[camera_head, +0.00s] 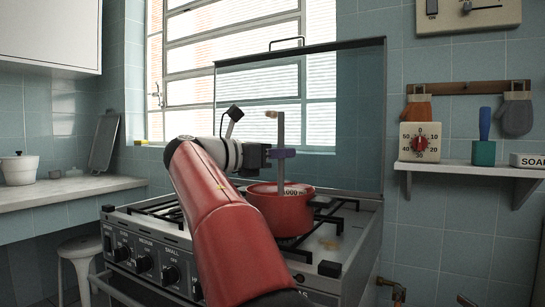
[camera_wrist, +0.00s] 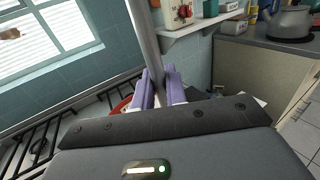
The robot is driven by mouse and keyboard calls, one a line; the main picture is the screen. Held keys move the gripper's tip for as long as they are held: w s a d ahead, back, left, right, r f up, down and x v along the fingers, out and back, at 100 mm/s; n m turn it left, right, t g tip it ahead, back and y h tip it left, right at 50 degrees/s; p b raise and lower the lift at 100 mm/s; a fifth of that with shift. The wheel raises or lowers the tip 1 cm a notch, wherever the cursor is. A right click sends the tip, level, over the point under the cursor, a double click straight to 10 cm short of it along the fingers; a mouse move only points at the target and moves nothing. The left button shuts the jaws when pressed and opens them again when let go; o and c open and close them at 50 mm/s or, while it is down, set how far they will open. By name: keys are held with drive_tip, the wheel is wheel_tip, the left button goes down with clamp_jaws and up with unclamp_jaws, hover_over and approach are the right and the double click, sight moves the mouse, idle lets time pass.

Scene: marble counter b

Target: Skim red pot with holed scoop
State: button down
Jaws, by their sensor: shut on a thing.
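The red pot (camera_head: 284,208) stands on the stove, and its rim shows in the wrist view (camera_wrist: 122,106), mostly hidden behind my gripper. My gripper (camera_head: 284,153) is above the pot, with its purple fingers shut on the grey handle of the holed scoop (camera_head: 281,132). In the wrist view my gripper (camera_wrist: 155,88) holds the scoop handle (camera_wrist: 143,35) between the two purple fingers. The scoop is upright in the head view, its lower end down at the pot. The scoop's head is hidden by the pot wall.
The stove (camera_head: 340,240) has black grates and a raised glass lid (camera_head: 358,120) behind the pot. A white pot (camera_head: 19,168) is on the left counter.

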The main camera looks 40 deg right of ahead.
drive_tip(key=shift+w+d+r+p, duration=0.65)
drive_tip(key=shift+w+d+p, duration=1.3)
drive_tip(key=shift+p, duration=1.4)
wheel_tip(320, 180, up, 9)
drive_tip(key=s+a, duration=0.1)
drive_tip(key=a, duration=0.1)
drive_tip(key=shift+s, duration=0.25)
